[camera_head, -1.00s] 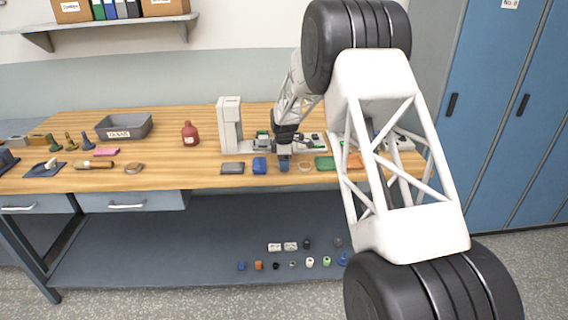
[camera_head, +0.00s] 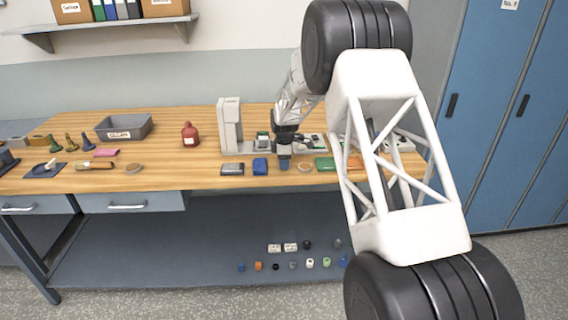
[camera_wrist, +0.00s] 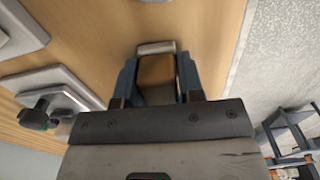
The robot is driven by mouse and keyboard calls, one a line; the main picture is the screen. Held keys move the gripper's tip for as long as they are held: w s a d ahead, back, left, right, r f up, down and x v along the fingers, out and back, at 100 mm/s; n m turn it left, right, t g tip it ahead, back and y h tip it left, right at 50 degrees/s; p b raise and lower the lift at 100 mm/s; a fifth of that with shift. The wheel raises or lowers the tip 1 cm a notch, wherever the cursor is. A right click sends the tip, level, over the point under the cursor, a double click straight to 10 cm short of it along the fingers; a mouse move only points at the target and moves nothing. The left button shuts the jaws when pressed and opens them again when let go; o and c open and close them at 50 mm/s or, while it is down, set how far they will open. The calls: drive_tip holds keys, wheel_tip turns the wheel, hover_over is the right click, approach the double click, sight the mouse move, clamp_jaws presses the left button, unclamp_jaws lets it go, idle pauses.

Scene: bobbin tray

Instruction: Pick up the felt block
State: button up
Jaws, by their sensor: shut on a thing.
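The felt block (camera_wrist: 158,72) shows in the wrist view as a brown-topped block with a pale grey far end. It sits between the two blue-grey fingers of my gripper (camera_wrist: 157,64), which is shut on it. The felt block is too small and covered to make out there. I cannot tell whether it touches the bench.
On the wooden workbench (camera_head: 210,178), a dark grey block (camera_head: 232,169) and a blue block (camera_head: 260,166) lie left of my gripper. A white upright device (camera_head: 230,128) stands behind.

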drive_tip(key=shift+r, duration=0.6)
wheel_tip(320, 180, up, 2)
drive_tip(key=shift+r, duration=0.1)
drive_tip(key=s+d+r, duration=0.1)
drive_tip(key=s, duration=1.5)
drive_tip(key=shift+d+r, duration=0.15)
drive_tip(key=shift+d, duration=0.25)
drive_tip(key=o, duration=0.4)
drive_tip(key=c, duration=0.3)
drive_tip(key=w+d+r, duration=0.1)
drive_tip(key=w+d, duration=0.1)
drive_tip(key=w, duration=0.2)
drive_tip(key=w+d+r, duration=0.1)
drive_tip(key=w+d, duration=0.1)
drive_tip(key=w, duration=0.3)
drive_tip(key=w+d+r, duration=0.1)
drive_tip(key=w+d, duration=0.1)
drive_tip(key=w, duration=0.3)
drive_tip(key=shift+w+d+r, duration=0.2)
drive_tip(key=shift+w+r, duration=0.05)
